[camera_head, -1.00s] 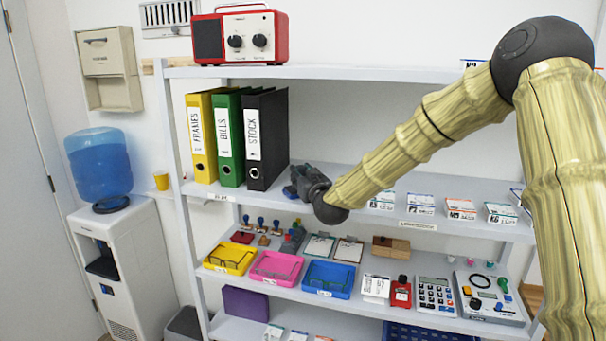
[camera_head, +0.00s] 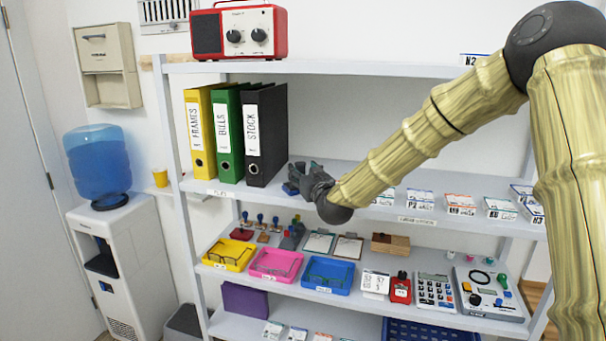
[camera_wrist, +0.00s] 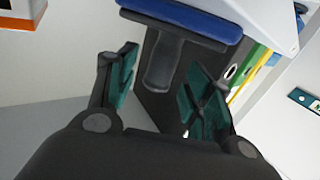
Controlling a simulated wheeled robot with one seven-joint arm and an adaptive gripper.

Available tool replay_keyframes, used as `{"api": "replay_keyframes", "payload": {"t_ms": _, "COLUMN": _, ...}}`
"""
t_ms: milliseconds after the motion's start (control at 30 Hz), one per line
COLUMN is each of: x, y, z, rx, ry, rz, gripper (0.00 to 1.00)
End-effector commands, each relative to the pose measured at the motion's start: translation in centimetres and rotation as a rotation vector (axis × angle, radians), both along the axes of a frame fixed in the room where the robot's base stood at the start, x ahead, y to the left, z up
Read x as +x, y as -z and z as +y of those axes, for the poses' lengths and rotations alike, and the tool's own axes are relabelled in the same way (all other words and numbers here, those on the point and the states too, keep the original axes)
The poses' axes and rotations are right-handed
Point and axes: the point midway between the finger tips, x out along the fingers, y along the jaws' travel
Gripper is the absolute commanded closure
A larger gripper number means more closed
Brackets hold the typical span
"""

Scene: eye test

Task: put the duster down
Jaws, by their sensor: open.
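The duster (camera_wrist: 180,18) has a blue pad and a dark grey handle; in the head view only a bit of its blue (camera_head: 290,188) shows. It is on the middle shelf (camera_head: 385,170), just right of the black STOCK binder (camera_head: 266,135). My gripper (camera_head: 303,177) is at the duster, and its jaws (camera_wrist: 162,68) are spread apart. In the wrist view the handle lies between the two teal-padded fingers, with a gap visible on each side. My gripper hides most of the duster in the head view.
Green (camera_head: 228,135) and yellow (camera_head: 200,135) binders stand left of the black one. Several small labelled boxes (camera_head: 460,204) sit at the right of this shelf. Trays (camera_head: 276,264), stamps and a calculator (camera_head: 436,290) fill the shelf below. A red radio (camera_head: 238,32) stands on top.

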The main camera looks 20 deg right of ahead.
Motion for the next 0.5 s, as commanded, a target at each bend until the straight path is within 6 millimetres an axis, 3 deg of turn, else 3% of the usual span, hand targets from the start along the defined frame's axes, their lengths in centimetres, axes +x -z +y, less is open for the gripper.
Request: {"api": "replay_keyframes", "payload": {"t_ms": 500, "x": -7.7, "y": 0.1, "z": -0.3, "rx": 0.0, "ry": 0.0, "rz": 0.0, "gripper": 0.49}}
